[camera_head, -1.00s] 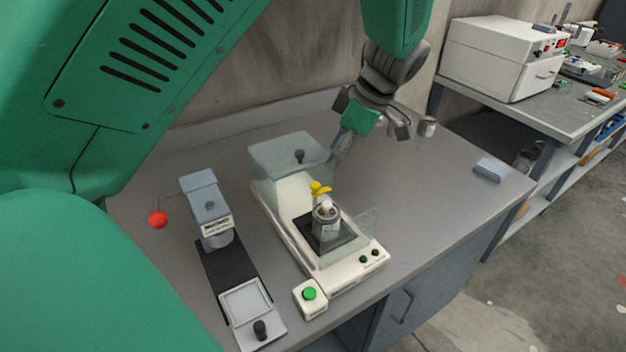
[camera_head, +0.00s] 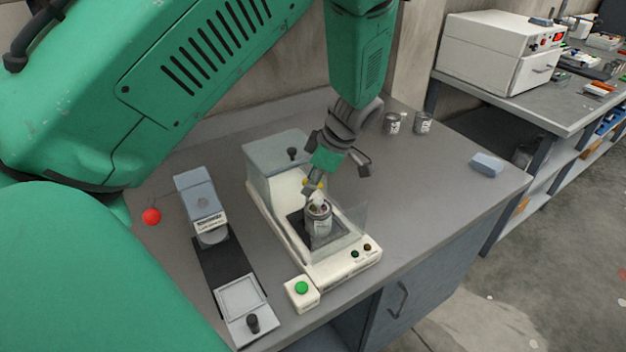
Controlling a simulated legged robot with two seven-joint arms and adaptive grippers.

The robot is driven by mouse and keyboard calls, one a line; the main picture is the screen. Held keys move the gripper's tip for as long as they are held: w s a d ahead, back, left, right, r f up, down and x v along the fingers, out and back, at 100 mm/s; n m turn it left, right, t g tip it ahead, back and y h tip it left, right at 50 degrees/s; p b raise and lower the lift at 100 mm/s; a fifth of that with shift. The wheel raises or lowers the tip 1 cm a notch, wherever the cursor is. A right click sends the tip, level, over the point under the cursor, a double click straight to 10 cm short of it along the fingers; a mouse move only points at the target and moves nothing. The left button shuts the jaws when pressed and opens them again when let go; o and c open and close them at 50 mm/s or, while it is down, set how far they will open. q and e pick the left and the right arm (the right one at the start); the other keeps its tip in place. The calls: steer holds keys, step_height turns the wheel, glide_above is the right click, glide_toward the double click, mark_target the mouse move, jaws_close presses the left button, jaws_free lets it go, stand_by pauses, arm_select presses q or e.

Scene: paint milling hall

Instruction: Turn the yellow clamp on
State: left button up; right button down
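The yellow clamp (camera_head: 309,184) shows only as a small piece behind the fingers of my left gripper (camera_head: 313,190). It sits over a metal can (camera_head: 319,217) on the dark plate of a cream mill-like machine (camera_head: 330,268). My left gripper points down, with its fingertips at the clamp and just above the can's top. They overlap the clamp in the picture. I cannot tell whether they touch it or whether the fingers are open or shut. My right gripper is not in view.
Clear guards (camera_head: 350,222) stand around the machine. A green-button box (camera_head: 302,290) is in front. A grey device (camera_head: 200,200) and a red ball (camera_head: 151,216) are at left. Two cans (camera_head: 423,122) stand behind, and a blue-grey block (camera_head: 487,163) lies right.

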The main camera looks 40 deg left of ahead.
arm_select(q)
steer(key=shift+s+a, duration=0.1)
steer(key=shift+a, duration=0.1)
jaws_close()
steer(key=shift+s+a, duration=0.1)
steer(key=shift+a, duration=0.2)
steer(key=shift+m, duration=0.3)
steer(key=m+t, duration=0.1)
steer(key=m, duration=0.1)
steer(key=shift+r+m+p, duration=0.1)
steer(key=shift+m+p, duration=0.3)
steer(key=m+t+p, duration=0.1)
steer(key=m+t, duration=0.1)
steer(key=m, duration=0.3)
steer(key=m+t+p, duration=0.1)
steer(key=m+t, duration=0.1)
steer(key=m, duration=0.2)
steer(key=shift+m, duration=0.4)
steer(key=shift+w+m+t+h+p, duration=0.1)
steer(key=shift+m+t+h+p, duration=0.3)
steer(key=shift+m, duration=0.75)
steer(key=shift+w+m+t+h+p, duration=0.15)
steer(key=shift+m+h+p, duration=0.35)
steer(key=shift+m, duration=0.65)
